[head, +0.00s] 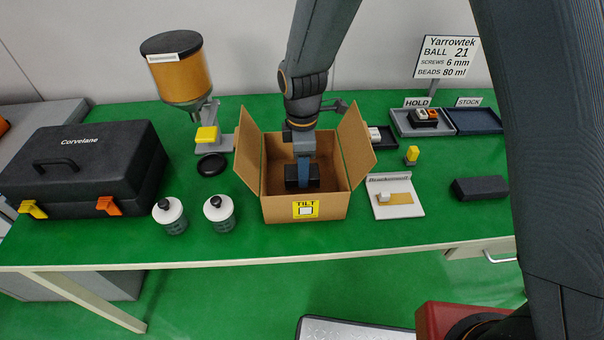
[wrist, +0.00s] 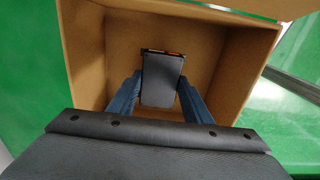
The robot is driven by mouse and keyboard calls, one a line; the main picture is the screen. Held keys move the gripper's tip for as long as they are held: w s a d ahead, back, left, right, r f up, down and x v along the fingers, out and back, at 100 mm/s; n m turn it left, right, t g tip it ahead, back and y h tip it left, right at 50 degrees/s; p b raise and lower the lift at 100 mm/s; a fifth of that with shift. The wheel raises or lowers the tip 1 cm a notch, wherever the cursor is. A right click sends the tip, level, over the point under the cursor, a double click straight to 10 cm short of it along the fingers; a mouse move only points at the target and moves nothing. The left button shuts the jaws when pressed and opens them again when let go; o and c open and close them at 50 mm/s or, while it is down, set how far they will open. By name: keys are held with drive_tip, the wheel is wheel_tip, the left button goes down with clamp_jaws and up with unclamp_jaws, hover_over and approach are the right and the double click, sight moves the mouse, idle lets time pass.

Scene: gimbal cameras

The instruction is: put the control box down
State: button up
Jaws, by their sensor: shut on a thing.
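The control box (head: 311,183) is a small dark block inside the open cardboard box (head: 274,209). In the wrist view the control box (wrist: 162,80) shows a dark flat side with a little orange at its far edge. My gripper (head: 304,176) reaches down into the cardboard box from above. In the wrist view my gripper (wrist: 162,92) has its blue fingers on either side of the control box, shut on it. The cardboard walls stand around it. I cannot tell whether the control box touches the cardboard floor.
The box flaps (head: 356,146) stand open. A black case (head: 85,172), two white-lidded jars (head: 170,216) (head: 219,213) and an amber dispenser (head: 180,75) are left. A white stand (head: 402,207), a dark case (head: 480,188) and the HOLD tray (head: 400,124) and STOCK tray (head: 472,121) are right.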

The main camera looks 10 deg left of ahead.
drive_tip(key=shift+f+p, duration=0.3)
drive_tip(key=shift+f, duration=1.15)
drive_tip(key=shift+f, duration=0.1)
drive_tip(key=shift+f, duration=0.1)
drive_tip(key=o, duration=1.2)
drive_tip(key=shift+c, duration=0.2)
wheel_tip(320, 180, up, 12)
drive_tip(key=b, duration=0.3)
drive_tip(key=shift+r, duration=0.2)
